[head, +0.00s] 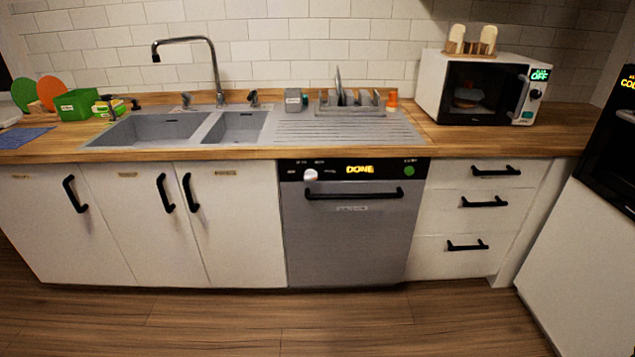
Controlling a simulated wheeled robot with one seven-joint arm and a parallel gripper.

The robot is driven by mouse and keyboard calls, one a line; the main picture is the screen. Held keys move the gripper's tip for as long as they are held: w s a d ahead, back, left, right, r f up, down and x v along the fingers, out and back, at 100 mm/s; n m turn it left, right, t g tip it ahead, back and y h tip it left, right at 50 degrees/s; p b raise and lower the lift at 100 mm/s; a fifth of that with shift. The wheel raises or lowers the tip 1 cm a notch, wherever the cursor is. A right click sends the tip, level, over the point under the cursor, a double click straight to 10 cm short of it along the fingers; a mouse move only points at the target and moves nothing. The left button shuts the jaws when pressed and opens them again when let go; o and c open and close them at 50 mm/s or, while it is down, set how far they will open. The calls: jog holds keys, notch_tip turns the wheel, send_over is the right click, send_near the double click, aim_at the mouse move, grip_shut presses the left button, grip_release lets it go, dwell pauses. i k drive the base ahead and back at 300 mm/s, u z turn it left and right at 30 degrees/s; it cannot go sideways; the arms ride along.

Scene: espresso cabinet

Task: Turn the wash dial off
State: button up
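The dishwasher (345,245) is set under the counter, with a grey door that is shut. The white round wash dial (310,175) is at the left of that panel. Small labels around the dial are too small to read. A green round button (409,170) is at the right end of the panel. A black bar handle (354,194) runs just below the panel. My gripper is not in view.
A double sink (170,128) and dish rack (350,104) sit above on the wooden counter. A microwave (480,90) reading "OFF" stands at right. White cabinets and drawers (470,220) flank the dishwasher. The wooden floor (300,325) in front is clear.

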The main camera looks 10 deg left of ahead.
aim_at(311, 176)
jog(key=z, duration=0.05)
jog(key=i, duration=1)
jog(key=u, duration=0.05)
